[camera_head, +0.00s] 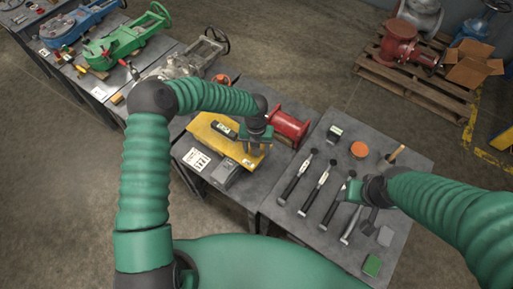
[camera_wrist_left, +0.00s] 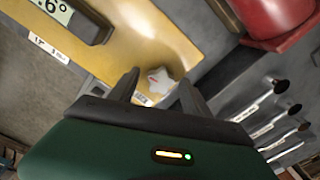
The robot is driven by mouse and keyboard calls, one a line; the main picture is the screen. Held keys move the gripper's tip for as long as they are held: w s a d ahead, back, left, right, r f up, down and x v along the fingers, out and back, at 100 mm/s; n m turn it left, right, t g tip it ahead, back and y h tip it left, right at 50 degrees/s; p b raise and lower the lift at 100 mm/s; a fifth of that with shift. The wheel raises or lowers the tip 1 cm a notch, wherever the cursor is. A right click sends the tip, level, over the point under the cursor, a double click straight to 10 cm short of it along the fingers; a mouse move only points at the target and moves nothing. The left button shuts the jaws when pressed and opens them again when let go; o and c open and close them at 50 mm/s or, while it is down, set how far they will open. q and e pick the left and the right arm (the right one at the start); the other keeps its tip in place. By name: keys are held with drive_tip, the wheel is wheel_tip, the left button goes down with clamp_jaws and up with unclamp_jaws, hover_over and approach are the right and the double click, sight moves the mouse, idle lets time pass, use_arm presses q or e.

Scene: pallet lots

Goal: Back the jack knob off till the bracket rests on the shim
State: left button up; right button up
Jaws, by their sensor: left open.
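The yellow bracket (camera_head: 205,129) lies on the grey bench, and its flat face fills the upper left of the wrist view (camera_wrist_left: 150,30). A pale star-shaped jack knob (camera_wrist_left: 159,80) shows at its edge. My left gripper (camera_head: 254,149) is over the bracket's right end; in the wrist view its two open fingers (camera_wrist_left: 159,88) stand either side of the knob. I cannot tell if they touch it. A digital level (camera_head: 223,130) rests on the bracket, its reading partly cut off. I cannot make out the shim. My right gripper (camera_head: 352,190) is over the hammers, its fingers unclear.
A red flanged spool (camera_head: 288,125) stands right behind the bracket. A grey box (camera_head: 226,173) and a label card (camera_head: 196,159) are in front. Several hammers (camera_head: 318,180), an orange disc (camera_head: 358,149) and a green block (camera_head: 372,265) lie on the right bench.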

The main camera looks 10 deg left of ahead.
use_arm(q)
clamp_jaws()
idle(0.3)
idle(0.3)
